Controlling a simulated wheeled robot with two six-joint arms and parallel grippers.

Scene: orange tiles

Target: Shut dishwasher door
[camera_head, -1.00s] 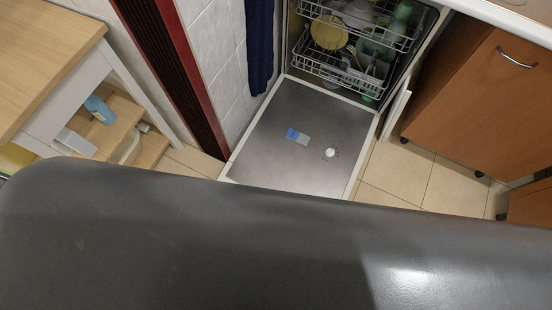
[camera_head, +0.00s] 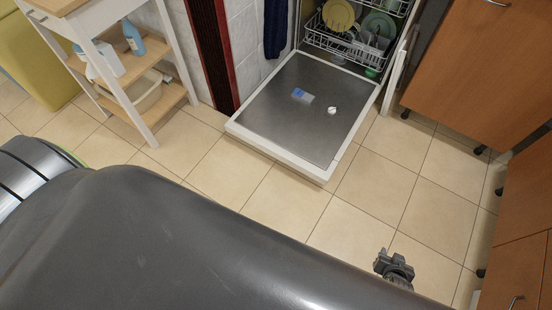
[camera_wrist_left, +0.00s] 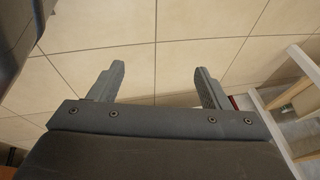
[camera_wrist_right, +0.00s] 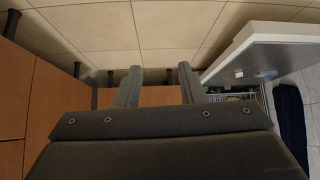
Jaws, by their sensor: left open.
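The dishwasher door (camera_head: 285,115) hangs fully open and lies flat above the floor, its steel inner face up with a blue-and-white tablet compartment and a white cap. The dishwasher (camera_head: 345,38) is behind it, with dishes in its racks. In the right wrist view the door (camera_wrist_right: 275,52) shows at the upper right. My right gripper (camera_head: 393,262) is near the bottom right of the head view, apart from the door and empty; in its wrist view (camera_wrist_right: 158,82) the fingers stand apart. My left gripper (camera_wrist_left: 157,82) is open and empty over floor tiles, hidden in the head view.
A white and wooden shelf trolley (camera_head: 140,75) with bottles stands at the left. Brown wooden cabinets (camera_head: 470,65) stand at the right. A dark blue towel (camera_head: 275,28) hangs beside the dishwasher. Tiled floor (camera_head: 300,205) in front of the door is clear.

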